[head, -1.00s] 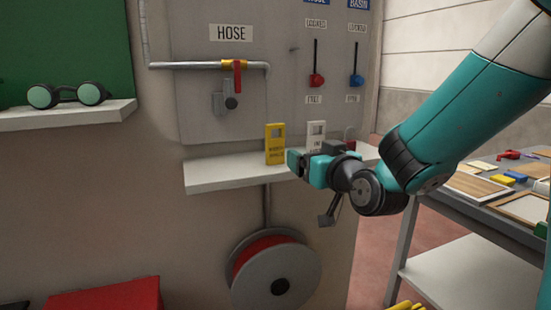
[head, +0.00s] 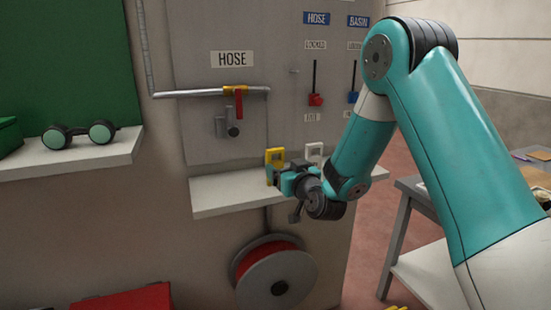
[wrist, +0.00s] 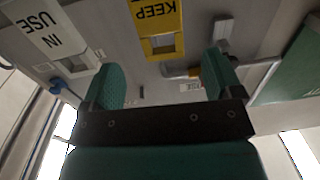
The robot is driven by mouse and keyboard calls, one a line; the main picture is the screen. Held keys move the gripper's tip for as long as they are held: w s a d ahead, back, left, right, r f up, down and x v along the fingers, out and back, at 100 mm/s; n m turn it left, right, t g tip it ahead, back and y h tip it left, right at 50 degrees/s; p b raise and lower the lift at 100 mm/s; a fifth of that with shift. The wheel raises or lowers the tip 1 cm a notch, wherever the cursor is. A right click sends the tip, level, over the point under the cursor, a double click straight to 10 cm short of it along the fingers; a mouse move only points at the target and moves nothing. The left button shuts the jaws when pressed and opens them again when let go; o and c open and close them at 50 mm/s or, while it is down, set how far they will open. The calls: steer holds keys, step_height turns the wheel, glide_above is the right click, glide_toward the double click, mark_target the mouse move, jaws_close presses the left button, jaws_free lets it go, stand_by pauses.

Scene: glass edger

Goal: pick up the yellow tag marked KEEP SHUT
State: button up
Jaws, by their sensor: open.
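The yellow tag (head: 275,155) stands upright on the pale shelf (head: 225,196), its lower part hidden behind my gripper (head: 284,179) in the head view. In the wrist view the yellow tag (wrist: 156,28) shows upside down, with KEEP readable, a square window in it and part of it cut off by the frame. My gripper (wrist: 163,75) is open and empty, with the tag beyond and between its fingers. I cannot tell how large the gap to the tag is.
A white tag marked IN USE (wrist: 52,28) stands right of the yellow tag in the head view (head: 314,150). Above are the red HOSE valve handle (head: 239,103) and a red lever (head: 315,99). A hose reel (head: 277,278) hangs below the shelf. A workbench (head: 415,188) stands at right.

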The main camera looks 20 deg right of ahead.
mark_target(279, 160)
steer(key=shift+w+a+r+p, duration=0.1)
steer(key=shift+w+r+p, duration=0.1)
steer(key=shift+w+p, duration=1)
steer(key=shift+w+a+r+p, duration=0.1)
steer(key=shift+w+r+p, duration=0.05)
steer(key=shift+w+p, duration=1)
steer(key=shift+w+d+f, duration=0.1)
steer(key=shift+w+f, duration=0.1)
steer(key=shift+w, duration=0.2)
steer(key=c, duration=1)
